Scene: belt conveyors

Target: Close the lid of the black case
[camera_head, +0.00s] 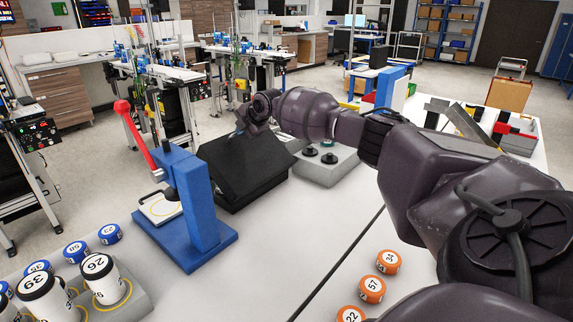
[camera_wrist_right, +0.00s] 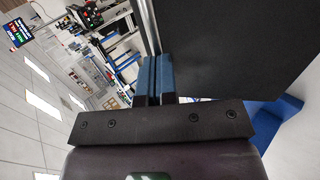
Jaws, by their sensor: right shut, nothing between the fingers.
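The black case (camera_head: 262,191) stands on the white table, between a blue press and a grey block. Its lid (camera_head: 245,160) appears as a dark slanted panel above the base, with its upper edge toward the back. My right gripper (camera_head: 240,130) is at the far upper edge of the lid. In the right wrist view its blue fingertips (camera_wrist_right: 153,72) are together with nothing between them, beside the large dark lid panel (camera_wrist_right: 235,45). I cannot tell whether they touch it. My left gripper is not in view.
The blue press (camera_head: 196,200) with a red lever stands left of the case. The grey block (camera_head: 325,168) with black knobs is at its right. Numbered white jars (camera_head: 103,280) and orange pucks (camera_head: 372,289) are in front. The table between them is clear.

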